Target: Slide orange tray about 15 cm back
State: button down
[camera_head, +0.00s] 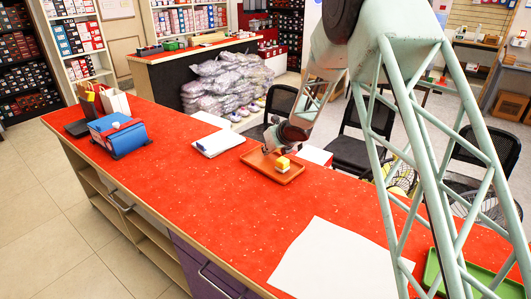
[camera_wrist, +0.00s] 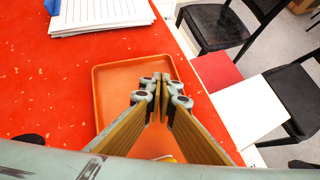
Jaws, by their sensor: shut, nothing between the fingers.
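The orange tray (camera_head: 262,167) lies flat on the red counter, near its far edge. A yellow block (camera_head: 283,163) sits on the tray. In the wrist view the tray (camera_wrist: 118,90) fills the middle, and only a sliver of yellow (camera_wrist: 166,159) shows beneath my fingers. My gripper (camera_head: 269,150) is at the tray's far side, pointing down, beside the block. In the wrist view my gripper (camera_wrist: 161,84) has its fingertips together with nothing between them, over the tray close to its right rim. I cannot tell whether the tips touch the tray.
A white notepad (camera_head: 218,143) lies left of the tray, and a white-and-red item (camera_head: 315,155) lies close on its right. A large white sheet (camera_head: 345,262) and a green tray (camera_head: 470,272) are nearer. A blue box (camera_head: 118,135) stands left. Black chairs (camera_head: 352,152) stand behind the counter.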

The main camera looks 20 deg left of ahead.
jog(key=v, duration=0.9)
jog(key=shift+r+p, duration=0.35)
jog(key=shift+p, duration=0.1)
